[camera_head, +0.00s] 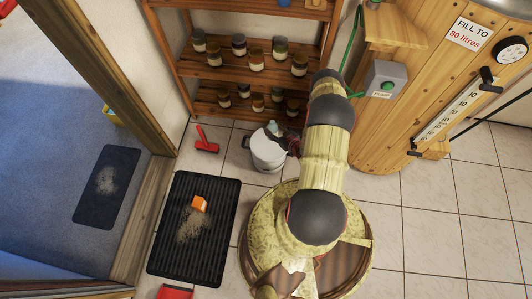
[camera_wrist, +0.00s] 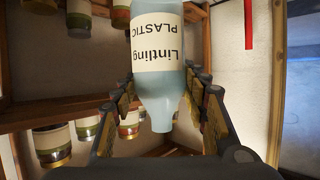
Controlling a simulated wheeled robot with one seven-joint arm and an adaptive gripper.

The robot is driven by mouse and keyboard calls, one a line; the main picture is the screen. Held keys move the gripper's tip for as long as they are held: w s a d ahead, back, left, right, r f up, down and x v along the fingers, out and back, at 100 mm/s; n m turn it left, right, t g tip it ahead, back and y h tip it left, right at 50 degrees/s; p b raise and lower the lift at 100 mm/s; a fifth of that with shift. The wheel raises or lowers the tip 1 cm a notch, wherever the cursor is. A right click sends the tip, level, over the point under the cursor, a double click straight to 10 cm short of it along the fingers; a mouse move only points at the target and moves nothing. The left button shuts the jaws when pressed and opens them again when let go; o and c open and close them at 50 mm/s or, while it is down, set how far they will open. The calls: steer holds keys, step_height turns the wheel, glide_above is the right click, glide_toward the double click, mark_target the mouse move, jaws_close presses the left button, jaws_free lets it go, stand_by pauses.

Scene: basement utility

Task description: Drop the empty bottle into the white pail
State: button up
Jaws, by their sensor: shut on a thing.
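The pale blue bottle (camera_wrist: 158,85), with a cream label reading "Lintling PLASTIC", is between the fingers of my gripper (camera_wrist: 160,112) in the wrist view. The gripper is shut on it, and the narrow neck points toward the palm. In the head view a small pale part of the bottle (camera_head: 271,128) shows beside my gripper (camera_head: 283,140), at the top of the white pail (camera_head: 268,157). The pail stands on the tiles, partly covered by my arm. I cannot tell the bottle's height over the pail. The pail is not visible in the wrist view.
A wooden shelf (camera_head: 248,84) with several jars stands behind the pail. A red dustpan or brush (camera_head: 206,140) lies left of it. A black mat (camera_head: 165,245) bears an orange block (camera_head: 199,203) and spilled grit. A wooden vat (camera_head: 385,150) stands right. Tiles at lower right are clear.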

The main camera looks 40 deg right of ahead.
steer(key=shift+f+b, duration=1.95)
steer(key=shift+f, duration=0.95)
steer(key=o, duration=1.2)
steer(key=shift+s, duration=0.1)
steer(key=shift+v, duration=5.95)
